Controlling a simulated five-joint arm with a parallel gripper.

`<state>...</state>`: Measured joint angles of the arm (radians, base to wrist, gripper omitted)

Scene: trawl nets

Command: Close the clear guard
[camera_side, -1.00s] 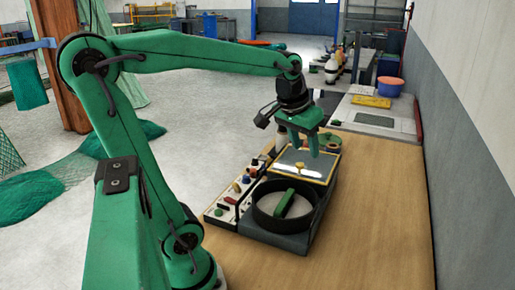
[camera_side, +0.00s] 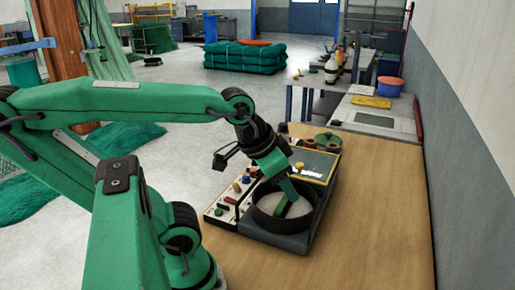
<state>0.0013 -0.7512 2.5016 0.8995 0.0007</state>
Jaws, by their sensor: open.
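The clear guard (camera_side: 318,168) is a see-through panel with a yellow edge and a small yellow knob (camera_side: 299,166). It is at the back of the dark machine base (camera_side: 285,242), behind the round black ring (camera_side: 262,217), which is uncovered. My gripper (camera_side: 287,199) is open and tilted downward. Its green fingers reach over or into the ring, in front of the guard and apart from the knob. They overlap in the picture, and they hide most of the green bar in the ring. My gripper covers the guard's left part.
A control panel (camera_side: 226,205) with coloured knobs runs along the machine's left side. A green round lid-like thing (camera_side: 326,138) and small brown rolls (camera_side: 309,143) are behind the guard. The wooden table (camera_side: 375,220) is clear to the right.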

